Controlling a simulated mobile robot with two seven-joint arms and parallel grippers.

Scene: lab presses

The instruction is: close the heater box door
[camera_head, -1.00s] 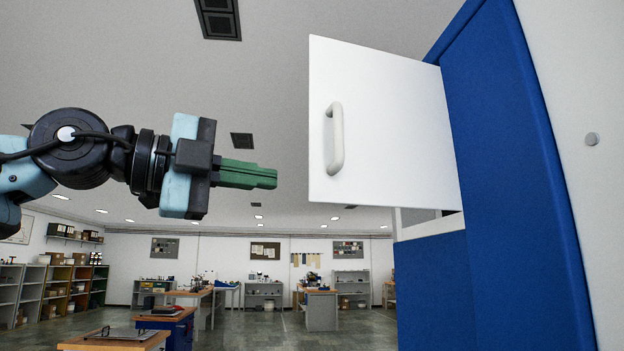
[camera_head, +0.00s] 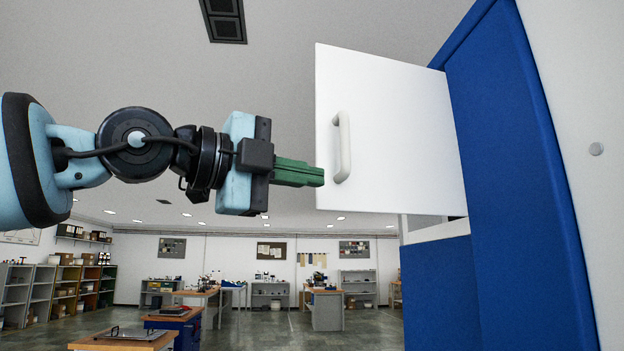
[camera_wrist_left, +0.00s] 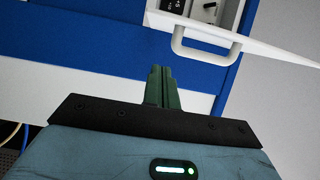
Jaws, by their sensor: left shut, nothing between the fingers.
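The heater box door (camera_head: 395,130) is a white panel standing open in the head view, hinged at the blue cabinet on the right. Its white handle (camera_head: 343,147) is a vertical bar near the door's left edge. My left gripper (camera_head: 322,177) is shut and empty. Its green fingertips overlap the door's left edge in the head view, just left of the handle's lower end; I cannot tell if they touch. In the left wrist view the shut fingers (camera_wrist_left: 161,75) point toward the blue front, and the handle (camera_wrist_left: 205,50) is ahead to their right. My right gripper is not in view.
The blue cabinet (camera_head: 510,180) fills the right side. In the left wrist view part of the box's inside with dark controls (camera_wrist_left: 208,10) shows past the door. Workbenches (camera_head: 327,308) and shelves (camera_head: 55,285) stand far behind. The air left of the door is clear apart from my arm.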

